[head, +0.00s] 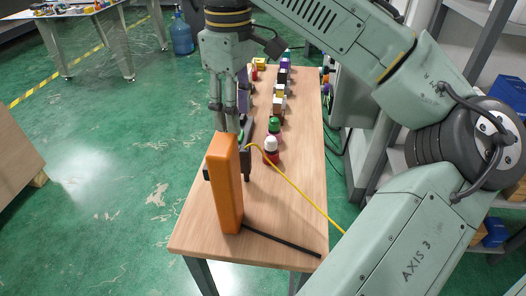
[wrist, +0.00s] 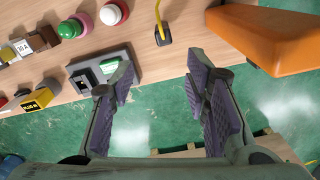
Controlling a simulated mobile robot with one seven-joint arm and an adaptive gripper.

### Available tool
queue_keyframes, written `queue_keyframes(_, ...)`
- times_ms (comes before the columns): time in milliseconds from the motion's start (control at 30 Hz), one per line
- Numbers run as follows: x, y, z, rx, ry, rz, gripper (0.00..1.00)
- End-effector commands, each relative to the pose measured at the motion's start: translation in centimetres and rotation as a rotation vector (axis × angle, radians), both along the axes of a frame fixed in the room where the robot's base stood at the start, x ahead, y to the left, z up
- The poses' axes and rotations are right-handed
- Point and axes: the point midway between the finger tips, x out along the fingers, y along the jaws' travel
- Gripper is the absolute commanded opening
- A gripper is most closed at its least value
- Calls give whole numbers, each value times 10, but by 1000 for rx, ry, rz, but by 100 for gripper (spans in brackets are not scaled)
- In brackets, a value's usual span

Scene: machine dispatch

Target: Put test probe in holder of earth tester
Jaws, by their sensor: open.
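A tall orange case (head: 224,185) stands upright on the near end of the table, probably the earth tester. In the wrist view the orange case (wrist: 265,35) is at the upper right. A thin yellow lead (head: 295,188) runs down to the right from behind the case. In the wrist view a small yellow-and-black piece (wrist: 162,36) with a lead stands on the table; I cannot tell if it is the probe. My gripper (wrist: 160,75) is open and empty, with both fingers apart. In the head view my gripper (head: 229,118) is behind the orange case, its tips partly hidden.
A black rod (head: 280,240) lies at the table's near edge. A grey device (wrist: 108,72) with a black socket lies beside the left finger.

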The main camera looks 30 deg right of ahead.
Motion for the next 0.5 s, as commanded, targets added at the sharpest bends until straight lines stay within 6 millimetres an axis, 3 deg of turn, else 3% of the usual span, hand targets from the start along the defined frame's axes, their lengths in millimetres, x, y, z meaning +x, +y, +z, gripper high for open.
queue_keyframes(500, -2, 0, -56, 1, 0, 1, 43)
